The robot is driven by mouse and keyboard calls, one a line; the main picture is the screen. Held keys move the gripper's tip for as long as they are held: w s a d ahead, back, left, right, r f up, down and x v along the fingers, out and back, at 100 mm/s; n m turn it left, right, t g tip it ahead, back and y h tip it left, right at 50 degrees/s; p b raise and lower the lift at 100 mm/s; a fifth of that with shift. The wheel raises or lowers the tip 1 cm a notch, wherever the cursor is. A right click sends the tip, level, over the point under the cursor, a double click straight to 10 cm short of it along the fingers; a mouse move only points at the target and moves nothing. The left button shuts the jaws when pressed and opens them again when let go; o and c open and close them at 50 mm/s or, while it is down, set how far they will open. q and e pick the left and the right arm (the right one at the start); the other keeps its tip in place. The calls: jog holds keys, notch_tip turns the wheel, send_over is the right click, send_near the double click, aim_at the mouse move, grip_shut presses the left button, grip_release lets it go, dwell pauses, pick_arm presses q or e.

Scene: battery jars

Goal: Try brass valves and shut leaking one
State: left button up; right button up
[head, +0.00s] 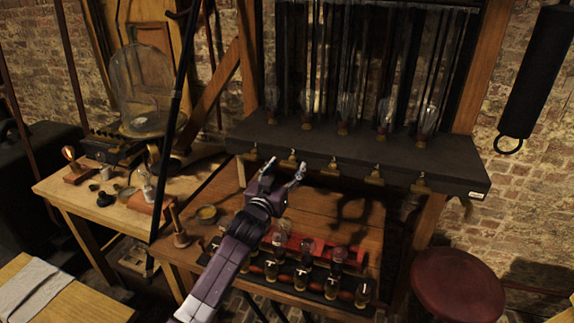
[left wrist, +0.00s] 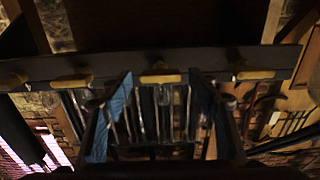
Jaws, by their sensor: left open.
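Several brass valves sit in a row along the front edge of a dark shelf, among them one at the left (head: 290,160), a middle one (head: 333,165) and a right one (head: 420,185). My left gripper (head: 283,171) is open and empty, just in front of and below the left part of the row. In the left wrist view a brass valve (left wrist: 160,78) shows between the two blue-padded fingers, with others to each side (left wrist: 72,81), (left wrist: 253,75). I cannot tell whether the fingers touch it, or which valve leaks. My right gripper is not in view.
Glass jars (head: 345,110) stand on the dark shelf (head: 460,175) above the valves. A lower wooden bench holds a red tray (head: 290,242) and several small bottles (head: 302,278). A side table (head: 120,210) with instruments is left; a red stool (head: 458,285) is right.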

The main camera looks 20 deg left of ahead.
pick_arm(q)
jog(key=shift+w, duration=0.35)
jog(key=c, duration=1.2)
jog(key=shift+o, duration=0.2)
